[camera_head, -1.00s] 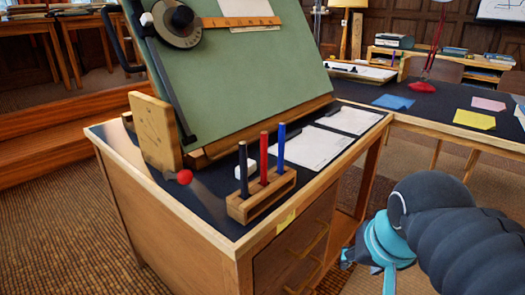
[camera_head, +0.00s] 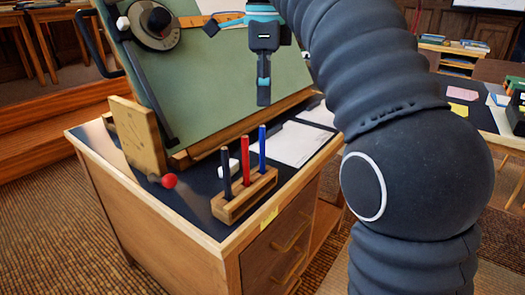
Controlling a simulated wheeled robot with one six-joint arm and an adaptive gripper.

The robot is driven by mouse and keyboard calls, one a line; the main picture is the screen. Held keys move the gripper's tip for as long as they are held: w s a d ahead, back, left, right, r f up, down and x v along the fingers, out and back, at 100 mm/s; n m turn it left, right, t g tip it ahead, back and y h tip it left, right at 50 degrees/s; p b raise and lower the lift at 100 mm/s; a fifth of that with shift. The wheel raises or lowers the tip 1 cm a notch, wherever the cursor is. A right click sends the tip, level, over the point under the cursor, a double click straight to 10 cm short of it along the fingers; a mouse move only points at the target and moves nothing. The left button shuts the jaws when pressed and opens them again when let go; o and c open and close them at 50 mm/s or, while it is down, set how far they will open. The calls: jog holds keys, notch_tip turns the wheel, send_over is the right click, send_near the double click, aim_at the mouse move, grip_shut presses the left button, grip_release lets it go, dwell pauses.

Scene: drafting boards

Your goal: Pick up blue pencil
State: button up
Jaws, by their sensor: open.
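The blue pencil (camera_head: 262,150) stands upright in the right-hand slot of a small wooden holder (camera_head: 232,209) near the front edge of the desk. A red pencil (camera_head: 245,160) stands in the middle slot and a black one (camera_head: 226,172) in the left slot. My gripper (camera_head: 263,98) hangs pointing down above the blue pencil's top, in front of the green drafting board, apart from the pencil in the picture. It is seen edge-on, open and empty. The gap between its fingers is hidden.
The tilted green drafting board (camera_head: 200,85) stands close behind the holder. My arm covers the right side.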

aim_at(262, 150)
jog(key=shift+w+a, duration=0.1)
jog(key=shift+a, duration=0.05)
notch_tip(262, 150, down, 8)
jog(key=b, duration=0.2)
jog(key=shift+b, duration=0.3)
jog(key=shift+s+f+b, duration=0.15)
jog(key=shift+f+b, duration=0.25)
jog(key=shift+f, duration=1)
jog(key=shift+s+f+b, duration=0.1)
jog(key=shift+f+b, duration=0.25)
jog(key=shift+f, duration=1)
jog(key=c, duration=0.8)
